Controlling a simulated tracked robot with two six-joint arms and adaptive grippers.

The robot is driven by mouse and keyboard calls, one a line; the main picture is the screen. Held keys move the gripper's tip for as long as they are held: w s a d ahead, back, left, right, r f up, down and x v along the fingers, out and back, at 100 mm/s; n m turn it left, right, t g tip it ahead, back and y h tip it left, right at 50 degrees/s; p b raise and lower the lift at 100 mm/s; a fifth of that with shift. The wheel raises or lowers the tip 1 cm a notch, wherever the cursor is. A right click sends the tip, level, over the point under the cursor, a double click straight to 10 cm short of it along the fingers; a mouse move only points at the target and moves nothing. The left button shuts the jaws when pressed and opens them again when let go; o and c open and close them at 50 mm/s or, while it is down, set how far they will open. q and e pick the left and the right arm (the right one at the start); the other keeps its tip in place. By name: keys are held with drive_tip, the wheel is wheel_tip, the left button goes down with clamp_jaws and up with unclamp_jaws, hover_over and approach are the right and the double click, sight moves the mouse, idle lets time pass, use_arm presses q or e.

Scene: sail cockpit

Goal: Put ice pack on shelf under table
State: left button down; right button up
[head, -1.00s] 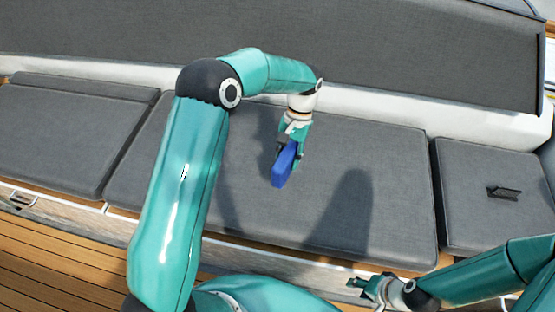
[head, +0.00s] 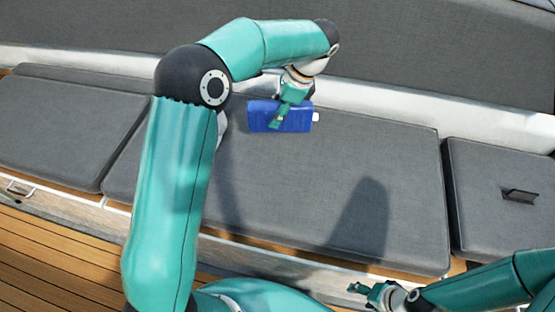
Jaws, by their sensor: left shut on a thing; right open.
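The ice pack (head: 298,119) is a flat blue block with a white cap at its right end. My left gripper (head: 279,118) is shut on it and holds it over the back part of the middle grey seat cushion. The pack lies lengthwise across the picture with its broad side toward the camera. My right gripper (head: 365,289) is open and empty at the lower right, near the front edge of the bench. The table and the shelf under it are not in view.
Grey cushions cover the bench; the middle cushion (head: 300,190) is bare. A small dark object (head: 520,196) lies on the right cushion. A grey backrest (head: 420,60) rises behind. Wooden deck (head: 60,260) shows at lower left.

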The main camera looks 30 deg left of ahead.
use_arm(q)
drive_tip(key=shift+w+a+r+m+t+b, duration=0.15)
drive_tip(key=shift+a+r+m+t+b, duration=0.2)
drive_tip(key=shift+a+r+m, duration=0.4)
drive_tip(key=shift+m, duration=0.45)
wheel_tip(320, 180, down, 19)
drive_tip(key=shift+f+b, duration=0.2)
drive_tip(key=shift+b, duration=0.4)
drive_tip(key=c, duration=0.8)
unclamp_jaws()
drive_tip(key=shift+o, duration=0.2)
